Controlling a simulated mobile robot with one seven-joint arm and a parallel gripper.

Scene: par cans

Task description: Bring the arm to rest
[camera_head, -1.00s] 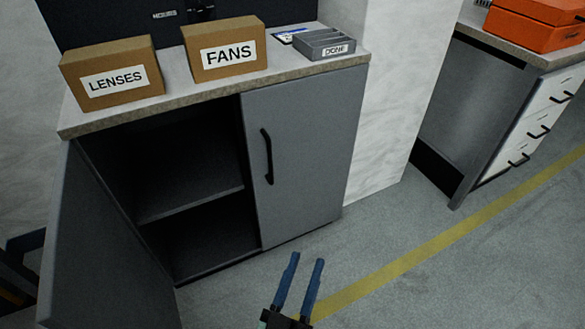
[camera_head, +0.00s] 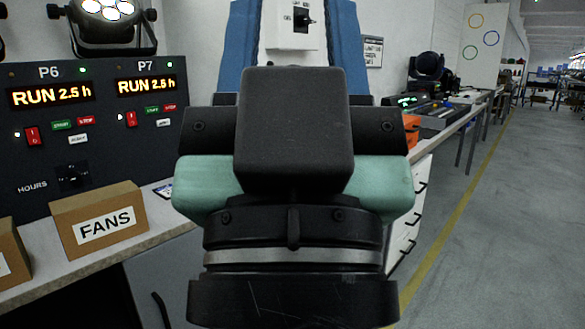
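My gripper (camera_head: 292,30) is large and close in the middle of the head view, held up in front of the bench. Its blue fingers point upward and run out of the top of the picture, so the tips are hidden. The fingers stand apart. Nothing shows held between their visible parts; a white switch box (camera_head: 290,38) on the wall behind shows through the gap. The dark body and green sides of the gripper cover the middle of the picture.
A FANS carton (camera_head: 98,225) stands on the worktop at left, below the P6 and P7 panel (camera_head: 60,145) reading RUN 2.5 h. A stage lamp (camera_head: 108,12) is above. Open floor (camera_head: 500,220) with a yellow line (camera_head: 445,240) lies at right.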

